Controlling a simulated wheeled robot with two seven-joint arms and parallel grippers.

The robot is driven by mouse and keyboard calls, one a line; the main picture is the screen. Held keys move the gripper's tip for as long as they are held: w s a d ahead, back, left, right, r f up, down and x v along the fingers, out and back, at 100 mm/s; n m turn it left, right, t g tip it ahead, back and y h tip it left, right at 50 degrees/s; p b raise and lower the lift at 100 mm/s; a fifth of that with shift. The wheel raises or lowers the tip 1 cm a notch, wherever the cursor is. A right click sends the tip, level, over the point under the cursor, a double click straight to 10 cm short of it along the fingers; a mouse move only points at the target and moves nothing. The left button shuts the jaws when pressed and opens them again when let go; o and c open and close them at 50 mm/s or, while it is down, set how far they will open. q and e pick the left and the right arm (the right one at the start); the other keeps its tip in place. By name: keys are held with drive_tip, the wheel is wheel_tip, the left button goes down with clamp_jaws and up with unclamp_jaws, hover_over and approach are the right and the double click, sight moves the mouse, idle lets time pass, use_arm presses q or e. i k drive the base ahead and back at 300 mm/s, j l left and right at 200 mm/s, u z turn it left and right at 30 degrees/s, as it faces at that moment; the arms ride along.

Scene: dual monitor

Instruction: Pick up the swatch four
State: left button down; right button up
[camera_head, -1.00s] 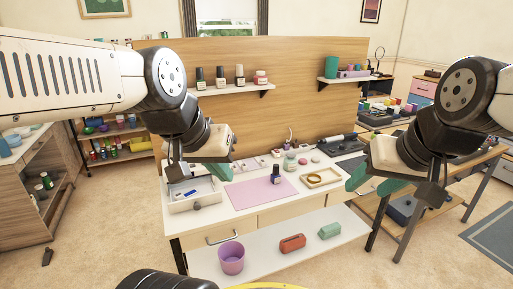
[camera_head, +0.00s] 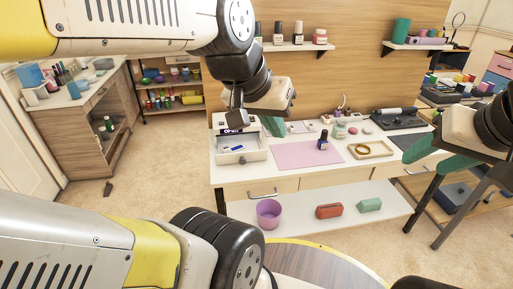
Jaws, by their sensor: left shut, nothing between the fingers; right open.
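I cannot tell which thing is swatch four. Several small flat pieces (camera_head: 298,127) lie at the back of the white desk (camera_head: 240,173), too small to tell apart. My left gripper (camera_head: 275,126) has its green fingers shut and empty, above the desk's back left and right of the white open tray (camera_head: 241,155); it hides part of the desk behind it. My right gripper (camera_head: 437,154) is open and empty at the desk's right end, its green fingers apart.
A dark bottle (camera_head: 323,141) stands on a pink mat (camera_head: 302,155). A wooden tray (camera_head: 369,150) holds a gold ring. Bottles stand on the wall shelf (camera_head: 295,46). A purple cup (camera_head: 269,213), a red case (camera_head: 329,211) and a green block (camera_head: 370,205) sit on the lower shelf. Floor left of the desk is clear.

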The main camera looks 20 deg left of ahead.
sight(226, 150)
drive_tip(key=i+j+u, duration=0.25)
drive_tip(key=j, duration=0.15)
drive_tip(key=j+u, duration=0.25)
drive_tip(key=j, duration=0.15)
drive_tip(key=i+j+u, duration=0.5)
drive_tip(key=j, duration=0.15)
